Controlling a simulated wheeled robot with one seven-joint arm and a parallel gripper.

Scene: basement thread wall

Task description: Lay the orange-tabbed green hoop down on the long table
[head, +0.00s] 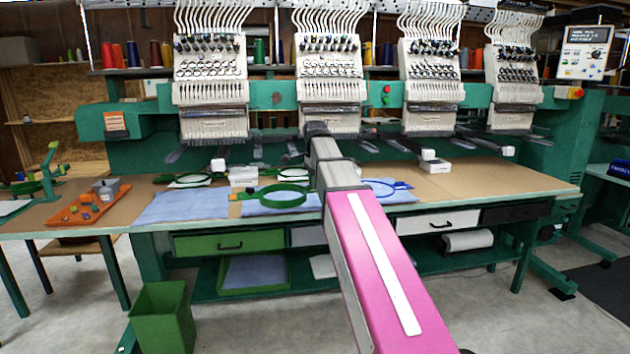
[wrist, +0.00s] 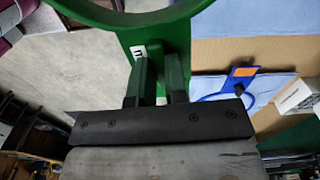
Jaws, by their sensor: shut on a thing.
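My gripper (wrist: 158,78) is shut on the tab of a green hoop (wrist: 113,18), which has a small white label by the fingers. No orange shows on the held part. In the head view the green hoop (head: 262,193) reaches left from behind my arm, over the front of the long table (head: 470,187). In the wrist view floor shows through and beside it, so it seems raised near the front edge. The gripper is hidden behind my arm in the head view. A blue hoop (wrist: 222,92) with an orange-patched tab lies on the table; it also shows right of my arm (head: 377,193).
Blue cloths (head: 180,206) lie along the table front. Other green hoops (head: 183,180), small white boxes (head: 243,176) and an orange tray (head: 88,207) are on the table. Embroidery heads (head: 330,65) hang behind. Bare tabletop shows at right. A green bin (head: 162,315) stands below.

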